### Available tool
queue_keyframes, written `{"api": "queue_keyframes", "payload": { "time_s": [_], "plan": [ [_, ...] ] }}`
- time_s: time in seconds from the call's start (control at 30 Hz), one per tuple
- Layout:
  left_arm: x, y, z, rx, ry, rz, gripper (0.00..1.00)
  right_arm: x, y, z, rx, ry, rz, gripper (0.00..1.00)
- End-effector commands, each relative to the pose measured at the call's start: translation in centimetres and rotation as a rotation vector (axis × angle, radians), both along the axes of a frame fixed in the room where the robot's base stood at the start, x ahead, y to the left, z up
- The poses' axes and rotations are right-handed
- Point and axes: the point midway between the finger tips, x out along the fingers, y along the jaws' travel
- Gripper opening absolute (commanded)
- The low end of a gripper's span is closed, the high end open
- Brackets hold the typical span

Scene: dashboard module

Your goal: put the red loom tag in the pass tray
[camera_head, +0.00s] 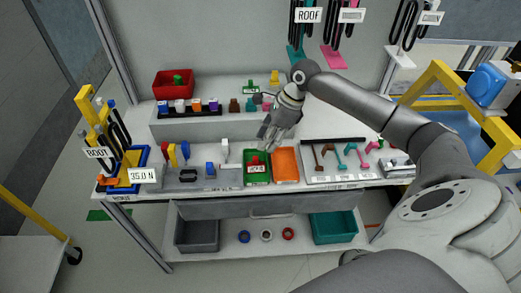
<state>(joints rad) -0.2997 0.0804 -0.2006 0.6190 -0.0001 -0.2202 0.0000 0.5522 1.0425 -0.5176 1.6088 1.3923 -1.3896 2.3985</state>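A small red piece (255,159), which looks like the red loom tag, lies inside the green tray (249,181) on the bench. A white label shows just in front of it; its lettering is too small to read surely, so I cannot confirm that this is the pass tray. My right gripper (267,139) hangs above and slightly right of the green tray, pointing down and left. Its fingers look parted, with nothing visible between them, and it is apart from the red piece. My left gripper is not in view.
An orange tray (286,170) stands right beside the green one. Hooked tools lie on a board (345,180) farther right. Small coloured parts line the raised shelf (190,128) behind, with a red bin (173,84) on it. A blue tool holder (124,184) stands at left.

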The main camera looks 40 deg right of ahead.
Motion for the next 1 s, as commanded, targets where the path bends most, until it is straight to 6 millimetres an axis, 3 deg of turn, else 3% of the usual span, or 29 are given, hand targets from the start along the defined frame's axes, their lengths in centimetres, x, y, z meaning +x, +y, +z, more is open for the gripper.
{"api": "queue_keyframes", "payload": {
  "time_s": [0.1,0.3,1.0],
  "plan": [
    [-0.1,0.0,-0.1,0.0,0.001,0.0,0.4,-0.4,-0.7,1.9,-0.002,-0.001,0.0,0.35],
    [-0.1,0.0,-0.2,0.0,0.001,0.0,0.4,-0.8,-1.2,3.6,-0.001,-0.001,0.001,0.35],
    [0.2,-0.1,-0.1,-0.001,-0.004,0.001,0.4,-0.8,-1.3,3.7,0.001,0.0,0.001,0.35]
  ]
}}
